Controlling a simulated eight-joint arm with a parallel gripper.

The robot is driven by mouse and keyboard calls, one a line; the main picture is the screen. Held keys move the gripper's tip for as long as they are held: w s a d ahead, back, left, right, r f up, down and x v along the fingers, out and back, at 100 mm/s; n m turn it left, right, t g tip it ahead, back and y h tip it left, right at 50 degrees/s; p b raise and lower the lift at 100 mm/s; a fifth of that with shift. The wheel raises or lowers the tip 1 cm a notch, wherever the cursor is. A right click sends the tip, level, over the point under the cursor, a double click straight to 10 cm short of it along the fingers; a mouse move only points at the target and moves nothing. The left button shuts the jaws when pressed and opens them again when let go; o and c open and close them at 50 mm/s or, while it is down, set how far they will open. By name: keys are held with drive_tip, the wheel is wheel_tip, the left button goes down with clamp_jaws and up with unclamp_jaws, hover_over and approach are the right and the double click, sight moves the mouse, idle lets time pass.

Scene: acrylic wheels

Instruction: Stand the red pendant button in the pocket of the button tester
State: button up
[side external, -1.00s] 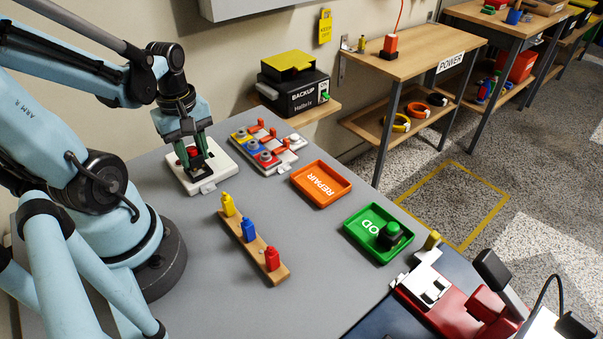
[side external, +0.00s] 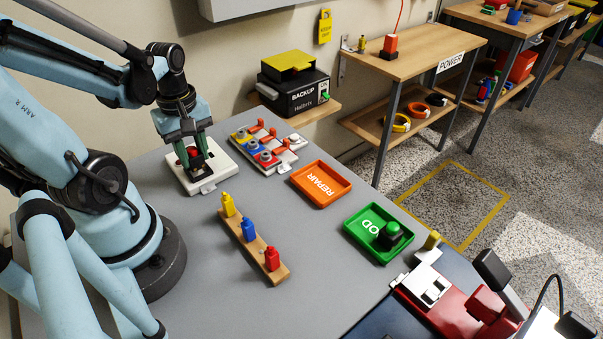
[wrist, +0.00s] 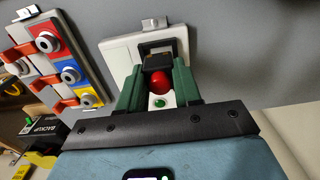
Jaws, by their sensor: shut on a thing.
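The red pendant button (side external: 193,151) shows as a red dome between the green fingers of my gripper (side external: 194,157). In the wrist view the red dome (wrist: 158,83) sits between both fingers (wrist: 159,90), which are shut on the button. The button tester (side external: 221,170) is a white block directly under my gripper. In the wrist view its white plate (wrist: 118,52) carries a black part around or behind the button and a green spot (wrist: 159,102) close to the dome. The button's lower end is hidden, so I cannot tell how deep it sits in the pocket.
A panel of coloured blocks with grey buttons (side external: 265,156) stands close right of the tester. A wooden rack (side external: 240,233) with coloured pegs is in front.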

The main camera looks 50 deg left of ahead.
drive_tip(key=shift+f, duration=1)
idle(1.7)
drive_tip(key=o, duration=1.1)
drive_tip(key=shift+o, duration=0.2)
drive_tip(key=shift+r, duration=0.1)
drive_tip(key=shift+r, duration=6)
drive_tip(key=w+d+f+m+t, duration=0.1)
drive_tip(key=w+d+m+t, duration=0.6)
drive_tip(key=m, duration=1.1)
drive_tip(key=w+d, duration=0.4)
drive_tip(key=d, duration=0.1)
drive_tip(key=shift+w+d+f, duration=0.2)
drive_tip(key=shift+w, duration=0.05)
